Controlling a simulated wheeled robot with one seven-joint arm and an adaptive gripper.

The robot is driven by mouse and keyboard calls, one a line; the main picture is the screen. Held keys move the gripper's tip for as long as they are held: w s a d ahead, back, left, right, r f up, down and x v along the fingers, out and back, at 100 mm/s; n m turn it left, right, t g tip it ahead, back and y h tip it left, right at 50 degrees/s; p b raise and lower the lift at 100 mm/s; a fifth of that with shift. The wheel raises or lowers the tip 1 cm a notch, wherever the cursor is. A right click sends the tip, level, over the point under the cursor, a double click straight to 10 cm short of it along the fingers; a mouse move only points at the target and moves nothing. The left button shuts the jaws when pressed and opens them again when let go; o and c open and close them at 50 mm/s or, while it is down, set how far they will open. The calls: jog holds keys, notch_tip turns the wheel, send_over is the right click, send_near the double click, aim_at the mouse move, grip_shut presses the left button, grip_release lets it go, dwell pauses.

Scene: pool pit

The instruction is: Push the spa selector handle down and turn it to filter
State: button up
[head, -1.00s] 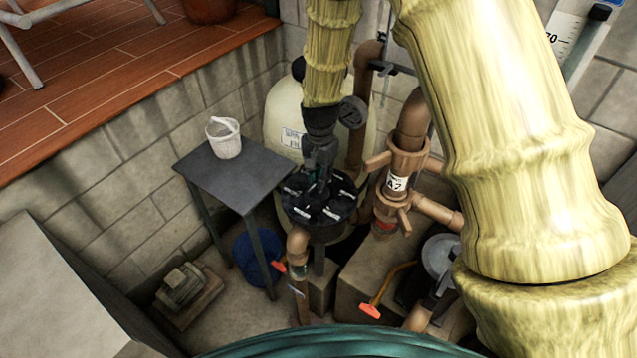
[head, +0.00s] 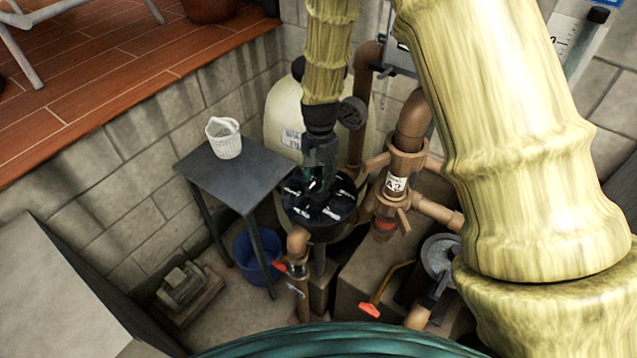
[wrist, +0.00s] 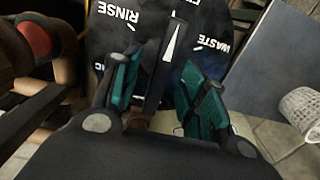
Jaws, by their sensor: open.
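The selector valve's round black top (head: 330,212) carries white labels; RINSE and WASTE are readable in the wrist view (wrist: 210,15). The dark handle (wrist: 172,45) has a white arrow that points up the picture, between RINSE and WASTE, toward a label cut off at the top edge. My gripper (wrist: 162,92) is open, its teal-padded fingers on either side of the handle. I cannot tell whether either finger touches it. In the head view my gripper (head: 318,178) reaches down onto the valve top and hides the handle. The FILTER label is not readable.
A dark table (head: 235,178) with a white basket (head: 224,139) stands left of the valve. The cream tank (head: 280,110) is behind. Brown pipes (head: 405,165) are close on the right, one with a red part (wrist: 32,38). A blue bucket (head: 255,262) is under the table.

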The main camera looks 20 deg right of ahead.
notch_tip(320, 180, up, 6)
jog(key=p, duration=0.4)
jog(key=shift+a+f, duration=0.1)
